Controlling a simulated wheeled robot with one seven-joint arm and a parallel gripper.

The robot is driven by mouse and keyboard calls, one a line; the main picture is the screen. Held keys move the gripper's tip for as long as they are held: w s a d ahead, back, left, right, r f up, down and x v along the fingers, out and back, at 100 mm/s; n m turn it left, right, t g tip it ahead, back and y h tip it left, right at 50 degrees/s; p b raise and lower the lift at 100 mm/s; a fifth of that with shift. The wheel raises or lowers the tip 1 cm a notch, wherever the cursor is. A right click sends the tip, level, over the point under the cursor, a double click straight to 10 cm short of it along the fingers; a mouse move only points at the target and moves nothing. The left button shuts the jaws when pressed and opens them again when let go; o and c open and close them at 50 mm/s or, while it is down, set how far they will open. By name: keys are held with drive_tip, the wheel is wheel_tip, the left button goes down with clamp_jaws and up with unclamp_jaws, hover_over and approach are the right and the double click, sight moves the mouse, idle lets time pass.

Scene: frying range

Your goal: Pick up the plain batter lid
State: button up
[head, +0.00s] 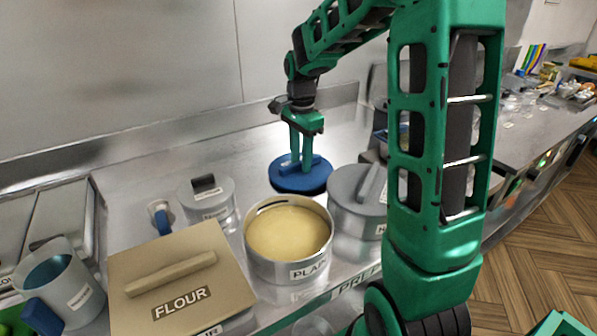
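The blue lid (287,182), round with a bar handle, is behind the open pot marked PLA..., its word partly cut off. I take it to be the plain batter lid. The pot (288,268) is grey and holds pale yellow batter (288,233). My gripper (300,168) points down over the lid, with its two green fingers on either side of the handle. The fingertips are at the handle, but I cannot tell if they press on it. I also cannot tell whether the lid rests on the counter or hangs just above it.
A grey lidded pot (352,192) stands close to the right of the lid. A smaller lidded pot (207,200) is to the left. A tan FLOUR box (130,265) and a grey jug (75,285) are at front left. Bare steel counter (240,150) lies behind.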

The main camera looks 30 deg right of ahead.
clamp_jaws()
drive_tip(key=shift+r, duration=0.1)
